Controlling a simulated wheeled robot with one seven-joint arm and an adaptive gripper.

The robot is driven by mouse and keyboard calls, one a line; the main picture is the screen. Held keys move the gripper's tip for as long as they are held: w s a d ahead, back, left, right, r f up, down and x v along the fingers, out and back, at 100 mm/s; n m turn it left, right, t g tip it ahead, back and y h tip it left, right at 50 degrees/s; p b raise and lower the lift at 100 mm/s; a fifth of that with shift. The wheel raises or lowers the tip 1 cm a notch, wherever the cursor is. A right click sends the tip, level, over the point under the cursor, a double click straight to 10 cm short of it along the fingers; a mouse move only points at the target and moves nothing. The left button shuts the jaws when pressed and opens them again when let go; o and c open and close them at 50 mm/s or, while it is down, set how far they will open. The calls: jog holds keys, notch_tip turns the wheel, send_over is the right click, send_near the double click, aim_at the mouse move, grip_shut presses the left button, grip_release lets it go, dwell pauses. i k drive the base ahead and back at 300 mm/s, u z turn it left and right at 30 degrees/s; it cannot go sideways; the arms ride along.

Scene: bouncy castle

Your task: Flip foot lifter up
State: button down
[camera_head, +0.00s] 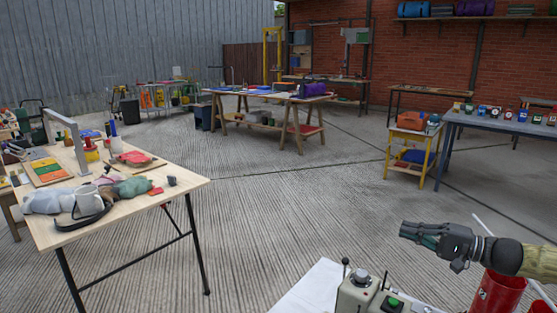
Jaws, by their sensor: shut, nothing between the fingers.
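My gripper (404,232) is at the lower right, black, reaching in from the right edge and pointing left. Its fingers look closed and hold nothing. Below and left of it, a grey-beige machine (350,296) stands at the bottom edge, partly cut off by the frame. A small upright lever with a dark knob (346,262) and a green button (393,302) show on it. I cannot tell which part is the foot lifter. The gripper appears above and to the right of the machine, apart from it.
A white surface (308,288) lies left of the machine. A red cylinder (497,292) stands under my arm. A wooden table (175,186) with cloth bundles is at left. Workbenches (238,93) stand behind, and a blue-topped table (500,122) is at right. The concrete floor between is open.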

aim_at(346, 261)
jog(key=k, duration=1)
